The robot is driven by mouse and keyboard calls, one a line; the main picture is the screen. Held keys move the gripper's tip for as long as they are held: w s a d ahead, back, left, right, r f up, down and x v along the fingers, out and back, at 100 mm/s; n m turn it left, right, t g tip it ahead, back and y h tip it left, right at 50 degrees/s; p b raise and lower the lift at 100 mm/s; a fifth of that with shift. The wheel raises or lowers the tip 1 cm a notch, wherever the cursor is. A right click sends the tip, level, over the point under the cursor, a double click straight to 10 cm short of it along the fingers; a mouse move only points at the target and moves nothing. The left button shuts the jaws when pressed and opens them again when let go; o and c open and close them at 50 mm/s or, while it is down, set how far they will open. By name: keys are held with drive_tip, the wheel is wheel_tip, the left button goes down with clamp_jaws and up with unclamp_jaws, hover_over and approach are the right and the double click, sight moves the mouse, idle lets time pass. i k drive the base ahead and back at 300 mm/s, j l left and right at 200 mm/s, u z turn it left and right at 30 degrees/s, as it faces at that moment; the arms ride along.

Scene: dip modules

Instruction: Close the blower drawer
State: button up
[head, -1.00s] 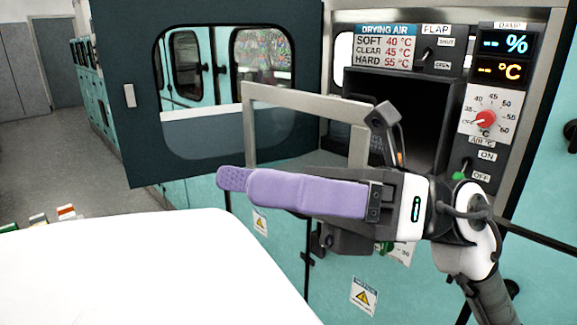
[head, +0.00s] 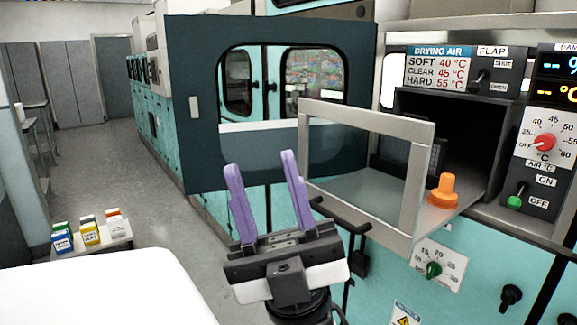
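The blower drawer is pulled out of its dark opening (head: 455,125) in the teal machine. Its front is a pale metal frame (head: 424,180) with a see-through middle, and a dark bar handle (head: 342,216) sits at its lower edge. An orange knob-shaped piece (head: 442,192) stands behind the frame at the right. My gripper (head: 262,163) is open and empty, with two purple fingers pointing up and well apart. In the picture it is left of the drawer frame and close to the handle. I cannot tell whether it touches the handle.
A dark door with a window (head: 200,110) stands open behind the drawer, to the left. A control panel with a red dial (head: 543,142) is at the right. A white surface (head: 100,290) fills the lower left. A low stand with small boxes (head: 105,240) stands beyond it. The aisle floor is clear.

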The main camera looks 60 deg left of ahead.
sight(388, 202)
drive_tip(key=i+j+u, duration=0.1)
drive_tip(key=u, duration=0.25)
drive_tip(key=i+j+u, duration=0.1)
drive_tip(key=u, duration=0.25)
drive_tip(key=i+j+u, duration=0.1)
drive_tip(key=u, duration=0.25)
drive_tip(key=i+j, duration=0.2)
drive_tip(key=i, duration=0.3)
drive_tip(key=k+l+u, duration=0.1)
drive_tip(key=k, duration=0.2)
drive_tip(key=k+l+u, duration=0.1)
drive_tip(key=k, duration=0.25)
